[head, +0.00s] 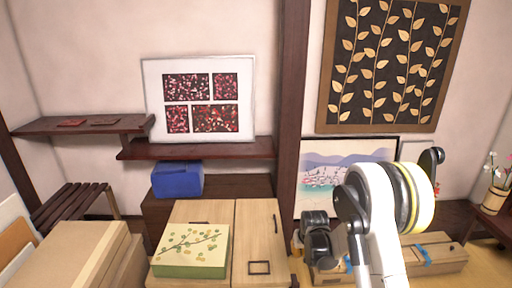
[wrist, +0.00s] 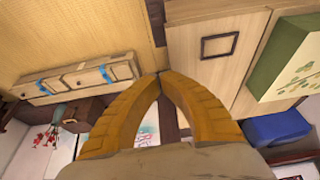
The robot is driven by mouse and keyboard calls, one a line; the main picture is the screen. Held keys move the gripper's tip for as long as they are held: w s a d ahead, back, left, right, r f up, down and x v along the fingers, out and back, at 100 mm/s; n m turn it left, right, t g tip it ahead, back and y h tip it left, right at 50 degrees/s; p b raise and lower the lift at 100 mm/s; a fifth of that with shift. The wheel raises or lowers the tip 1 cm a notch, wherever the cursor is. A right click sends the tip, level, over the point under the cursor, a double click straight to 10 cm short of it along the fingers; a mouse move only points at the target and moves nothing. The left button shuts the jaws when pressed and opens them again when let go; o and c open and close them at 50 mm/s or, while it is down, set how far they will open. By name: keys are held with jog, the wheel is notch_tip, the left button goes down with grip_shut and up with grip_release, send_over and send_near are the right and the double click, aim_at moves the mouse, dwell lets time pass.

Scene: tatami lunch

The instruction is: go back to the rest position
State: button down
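My gripper (wrist: 160,76) shows in the wrist view as two yellow-orange curved fingers. Their tips meet, and I see nothing held between them. The fingers are mostly hidden there. In the wrist view the tips lie over the edge of the cabinet (wrist: 190,45), and I cannot tell how far off they are.
A green box (head: 190,268) with a leaf pattern sits on the cabinet. A blue box (head: 178,180) stands behind it. A dark post (head: 290,100) rises behind the arm. A low wooden chest with blue tape (head: 441,257) lies at right. Cardboard boxes (head: 75,255) stand at left.

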jog(key=s+r+t, duration=0.1)
jog(key=s+r, duration=0.5)
jog(key=r, duration=0.6)
jog(key=s+r, duration=0.6)
jog(key=r, duration=0.6)
jog(key=s+r+t, duration=0.1)
jog(key=s+r, duration=0.1)
jog(key=s, duration=0.8)
jog(key=s+r+t, duration=0.1)
jog(key=s+r, duration=0.2)
jog(key=s, duration=0.8)
jog(key=shift+a+r, duration=0.15)
jog(key=shift+r, duration=0.1)
